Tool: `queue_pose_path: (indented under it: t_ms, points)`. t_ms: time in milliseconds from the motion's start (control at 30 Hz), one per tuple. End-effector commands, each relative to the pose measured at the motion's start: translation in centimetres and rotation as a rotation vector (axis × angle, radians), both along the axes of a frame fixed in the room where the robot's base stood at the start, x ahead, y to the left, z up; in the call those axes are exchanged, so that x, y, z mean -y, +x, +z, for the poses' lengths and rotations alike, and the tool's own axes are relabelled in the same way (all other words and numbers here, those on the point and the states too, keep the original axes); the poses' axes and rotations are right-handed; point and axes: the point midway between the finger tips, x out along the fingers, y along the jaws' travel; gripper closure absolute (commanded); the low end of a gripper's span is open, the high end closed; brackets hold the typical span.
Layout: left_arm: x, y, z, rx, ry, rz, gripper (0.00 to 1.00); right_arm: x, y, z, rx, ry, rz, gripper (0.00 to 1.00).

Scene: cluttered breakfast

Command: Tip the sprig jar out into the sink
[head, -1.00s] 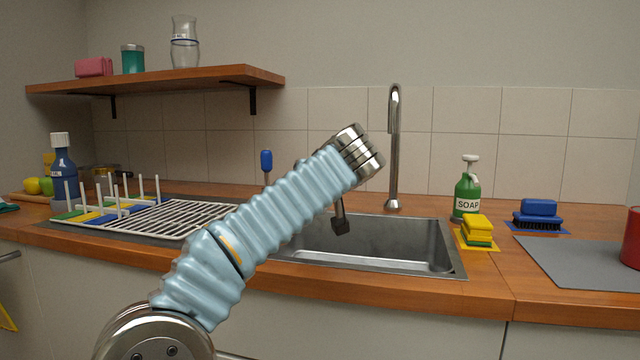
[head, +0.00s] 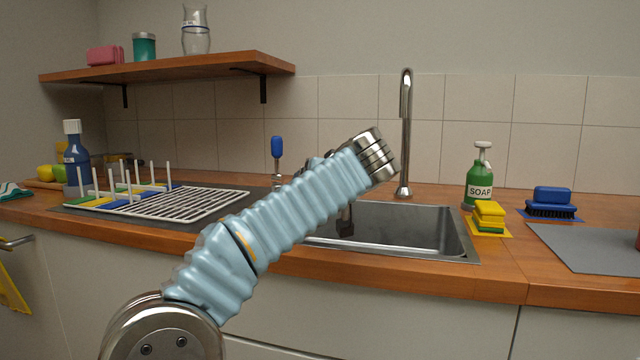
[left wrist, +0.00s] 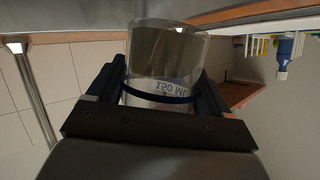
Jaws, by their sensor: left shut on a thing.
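In the left wrist view a clear glass jar (left wrist: 165,55) with a dark blue band and "150 ML" lettering sits between the fingers of my left gripper (left wrist: 160,95), which is shut on it. That view is upside down. I cannot make out a sprig or which end of the jar is open. In the head view my left forearm hides the jar and most of the gripper. The steel sink (head: 420,230) lies behind and right of this arm, its left part covered. My right gripper is not in view.
A tall faucet (head: 405,130) stands behind the sink. A white dish rack (head: 190,204) is to its left. A wooden shelf (head: 200,68) holds another glass jar (head: 195,32).

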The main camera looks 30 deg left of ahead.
Motion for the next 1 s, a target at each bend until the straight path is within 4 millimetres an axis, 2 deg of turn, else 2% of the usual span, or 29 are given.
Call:
queue_pose_path:
  t_ms: [67,100,500,767,933,1000]
  points:
    - [-0.1,-0.1,-0.6,-0.012,0.014,0.0,0.79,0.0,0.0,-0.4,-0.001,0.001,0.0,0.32]
    - [-0.1,-0.1,0.1,-0.03,0.033,0.0,0.79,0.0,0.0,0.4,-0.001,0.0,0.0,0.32]
    - [-0.6,-0.7,0.8,-0.214,0.219,0.0,0.79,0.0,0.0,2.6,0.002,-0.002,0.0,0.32]
    - [-0.9,-0.9,0.9,-0.378,0.384,-0.001,0.79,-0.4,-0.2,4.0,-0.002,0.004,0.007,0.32]
    - [-0.9,-0.9,0.7,-0.544,0.552,-0.002,0.79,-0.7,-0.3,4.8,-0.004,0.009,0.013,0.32]
    - [-1.0,-1.0,0.4,-0.544,0.553,0.001,0.79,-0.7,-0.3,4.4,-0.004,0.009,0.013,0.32]
